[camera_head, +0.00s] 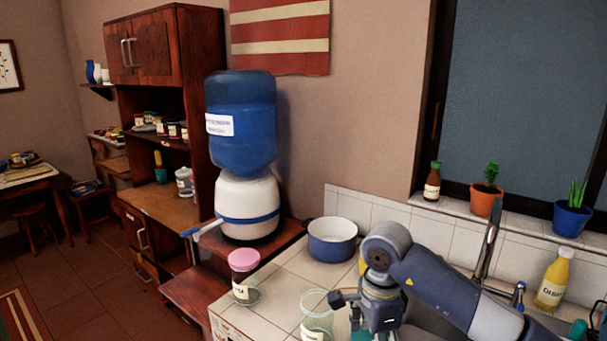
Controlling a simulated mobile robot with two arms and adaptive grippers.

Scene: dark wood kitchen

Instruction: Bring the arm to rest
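My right arm comes in from the right, and its gripper (350,302) hangs over the tiled counter (285,290). A dark finger of it is beside a clear jar (316,322) with a pale label, at the bottom edge of the view. I cannot tell whether the finger touches the jar, or whether the gripper is open or shut. My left gripper is not in view.
A blue pot (332,243) and a pink-lidded jar (243,275) stand on the counter near the arm. A water dispenser (243,150) stands behind. A yellow oil bottle (553,282) is at right. Potted plants (486,200) line the sill.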

